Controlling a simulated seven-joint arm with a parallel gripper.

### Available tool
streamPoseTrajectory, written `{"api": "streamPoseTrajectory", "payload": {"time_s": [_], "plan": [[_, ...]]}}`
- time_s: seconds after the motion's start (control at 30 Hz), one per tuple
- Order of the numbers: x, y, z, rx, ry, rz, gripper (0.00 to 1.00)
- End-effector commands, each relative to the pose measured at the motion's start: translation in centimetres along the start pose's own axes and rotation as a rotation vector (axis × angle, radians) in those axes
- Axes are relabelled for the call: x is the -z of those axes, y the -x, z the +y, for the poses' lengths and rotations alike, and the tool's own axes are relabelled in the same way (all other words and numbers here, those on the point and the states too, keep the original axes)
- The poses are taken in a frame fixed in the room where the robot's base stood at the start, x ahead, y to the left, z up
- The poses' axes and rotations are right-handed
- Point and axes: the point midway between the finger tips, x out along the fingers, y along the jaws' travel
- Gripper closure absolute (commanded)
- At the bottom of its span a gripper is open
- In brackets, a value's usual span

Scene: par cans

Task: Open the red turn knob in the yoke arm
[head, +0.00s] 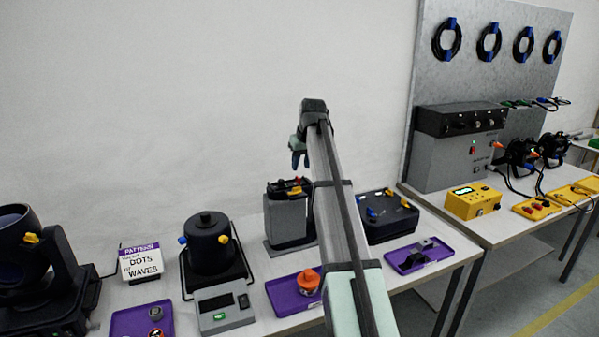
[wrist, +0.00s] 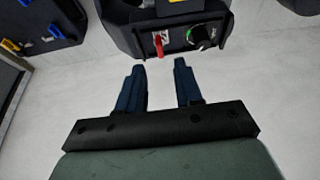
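My gripper (head: 300,157) hangs in the air above the bench in the head view. In the wrist view my gripper (wrist: 160,68) has its two dark blue fingers apart, with nothing between them. Just beyond the fingertips is a dark device (wrist: 125,35) with a small red knob or lever (wrist: 158,45) and a round black dial (wrist: 199,38) with a green mark beside it. The fingers are apart from the red part. This device appears to be the grey box (head: 285,222) with a dark top below my gripper in the head view. I cannot tell which part is the yoke arm.
A black box with coloured knobs (head: 385,222) stands right of the grey box. A purple tray with an orange-topped piece (head: 309,281) lies in front. A black can (head: 208,250) with blue and yellow knobs and a black moving-head lamp (head: 55,270) stand left.

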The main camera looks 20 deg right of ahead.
Motion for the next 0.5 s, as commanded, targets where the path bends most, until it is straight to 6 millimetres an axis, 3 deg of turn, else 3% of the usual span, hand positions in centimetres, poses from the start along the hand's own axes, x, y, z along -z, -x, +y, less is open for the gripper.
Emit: {"api": "streamPoseTrajectory", "payload": {"time_s": [0.2,0.5], "plan": [[0.1,4.2,0.0,0.0,0.0,0.001,0.65],[0.1,7.4,0.0,0.0,0.001,0.0,0.65]]}}
